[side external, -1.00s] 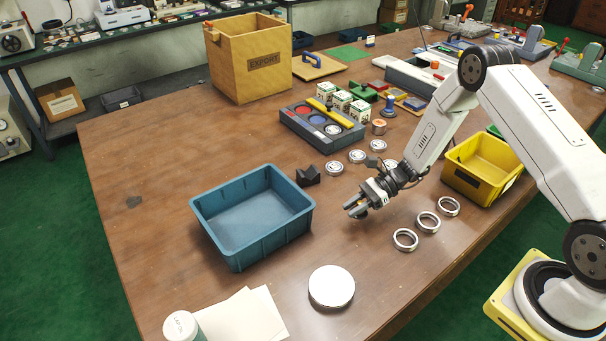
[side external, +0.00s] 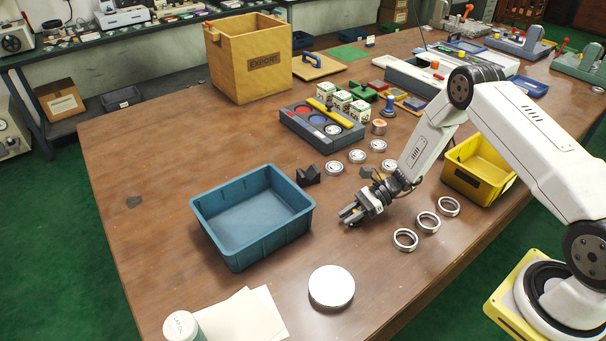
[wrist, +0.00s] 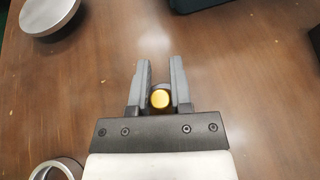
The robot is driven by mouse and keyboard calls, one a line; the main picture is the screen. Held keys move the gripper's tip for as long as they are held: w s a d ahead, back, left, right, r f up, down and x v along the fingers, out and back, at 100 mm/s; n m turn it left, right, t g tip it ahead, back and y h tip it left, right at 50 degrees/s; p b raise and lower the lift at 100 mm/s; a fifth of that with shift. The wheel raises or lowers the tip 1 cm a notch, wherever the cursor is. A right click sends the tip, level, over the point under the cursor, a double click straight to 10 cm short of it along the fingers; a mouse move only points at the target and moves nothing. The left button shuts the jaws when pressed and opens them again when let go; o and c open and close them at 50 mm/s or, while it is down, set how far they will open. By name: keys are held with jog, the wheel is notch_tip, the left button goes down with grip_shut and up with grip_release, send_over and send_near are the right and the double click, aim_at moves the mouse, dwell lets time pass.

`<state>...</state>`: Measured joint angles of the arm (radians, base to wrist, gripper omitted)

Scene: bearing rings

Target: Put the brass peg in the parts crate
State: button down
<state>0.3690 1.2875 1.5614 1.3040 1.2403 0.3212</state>
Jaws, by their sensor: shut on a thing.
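The brass peg (wrist: 160,99) shows in the wrist view as a round yellow end between my gripper's fingers. My gripper (wrist: 159,75) is shut on it. In the side view my gripper (side external: 349,216) is low over the table, right of the blue crate and apart from it; the peg cannot be made out there. The blue open crate (side external: 275,240) looks empty. A yellow bin (side external: 463,184) stands at the right, behind my forearm. I cannot tell from a label which of these two is the parts crate.
Several metal rings (side external: 405,240) lie right of my gripper. A round white-topped disc (side external: 332,287) lies in front. A black notched block (side external: 308,174) stands beside the blue crate's right corner. A grey tray (side external: 322,131) is farther back. The table between gripper and blue crate is clear.

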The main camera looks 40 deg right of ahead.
jog(key=shift+f, duration=0.1)
jog(key=c, duration=0.5)
grip_release()
jog(key=shift+c, duration=0.2)
jog(key=shift+d, duration=0.1)
jog(key=shift+v, duration=3.85)
